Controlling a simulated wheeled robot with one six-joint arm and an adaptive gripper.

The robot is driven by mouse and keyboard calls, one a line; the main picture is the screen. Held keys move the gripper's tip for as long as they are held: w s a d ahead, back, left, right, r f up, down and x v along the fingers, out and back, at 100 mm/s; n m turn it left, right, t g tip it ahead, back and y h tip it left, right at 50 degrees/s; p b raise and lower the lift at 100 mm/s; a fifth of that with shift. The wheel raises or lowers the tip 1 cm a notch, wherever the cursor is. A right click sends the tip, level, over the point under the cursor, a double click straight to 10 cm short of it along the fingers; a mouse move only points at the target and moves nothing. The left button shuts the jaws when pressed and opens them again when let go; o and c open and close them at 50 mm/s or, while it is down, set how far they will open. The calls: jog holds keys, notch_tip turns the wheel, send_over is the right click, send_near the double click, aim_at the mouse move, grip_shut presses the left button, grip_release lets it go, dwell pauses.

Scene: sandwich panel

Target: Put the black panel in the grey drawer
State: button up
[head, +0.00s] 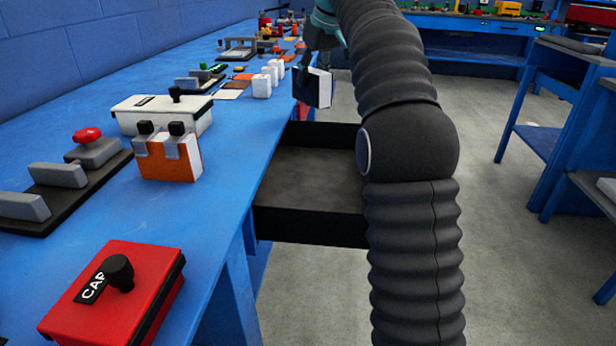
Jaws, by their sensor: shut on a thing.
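My gripper (316,66) is at the upper middle of the head view, past the far end of the open drawer. It is shut on a small upright panel (314,88) with a white face and dark sides. The fingertips are small and partly hidden by my arm, so the exact grip is hard to see. The drawer (308,224) stands open from under the blue bench, with black walls and a dark grey floor. Its visible floor is empty, and my arm hides its right part. The panel is above and beyond the drawer, apart from it.
The blue bench (225,195) runs along the left. On it are a red box (140,290) with a black knob, an orange and white block (168,160), a white box (150,115) and several small blocks. Blue shelving (555,130) stands at the right. Grey floor lies between.

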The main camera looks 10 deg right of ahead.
notch_tip(320, 180, down, 24)
jog(key=b, duration=0.7)
jog(key=shift+f, duration=0.1)
jog(key=o, duration=1.2)
